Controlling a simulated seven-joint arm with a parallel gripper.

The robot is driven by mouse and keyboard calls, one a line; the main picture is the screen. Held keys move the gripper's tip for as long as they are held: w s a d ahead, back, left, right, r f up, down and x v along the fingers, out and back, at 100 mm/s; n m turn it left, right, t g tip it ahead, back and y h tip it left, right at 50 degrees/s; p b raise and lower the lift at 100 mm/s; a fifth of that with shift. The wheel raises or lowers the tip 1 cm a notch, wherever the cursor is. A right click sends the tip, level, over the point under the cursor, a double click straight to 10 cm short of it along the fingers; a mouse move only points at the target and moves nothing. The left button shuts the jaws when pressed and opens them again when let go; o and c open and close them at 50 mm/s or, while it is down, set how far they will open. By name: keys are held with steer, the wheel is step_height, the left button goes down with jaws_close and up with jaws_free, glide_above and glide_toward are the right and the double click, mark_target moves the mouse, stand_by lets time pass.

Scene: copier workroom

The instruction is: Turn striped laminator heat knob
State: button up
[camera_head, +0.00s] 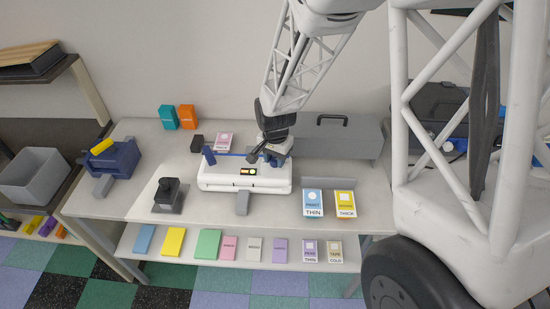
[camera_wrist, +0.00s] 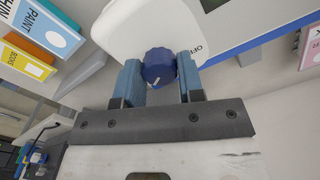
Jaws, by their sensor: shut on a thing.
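The laminator (camera_head: 232,184) is a white machine on the bench, with a small lit display (camera_head: 248,171) on its front. Its dark blue heat knob (camera_wrist: 158,66) has a pale pointer mark and sits on the white panel near the printed word OFF in the wrist view. No stripes can be made out on it. My gripper (camera_wrist: 160,78) has its two blue fingers on either side of the knob, shut on it. In the head view my gripper (camera_head: 272,152) is over the right end of the laminator, and the knob is hidden there.
A grey case (camera_head: 345,138) lies behind. A dark blue device (camera_head: 112,160) and a black device (camera_head: 169,194) stand left. Coloured packs line the lower shelf (camera_head: 130,240).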

steer(key=shift+n, duration=0.4)
steer(key=n, duration=1)
steer(key=shift+n, duration=0.4)
steer(key=n, duration=1.2)
steer(key=o, duration=0.9)
steer(key=shift+r, duration=0.1)
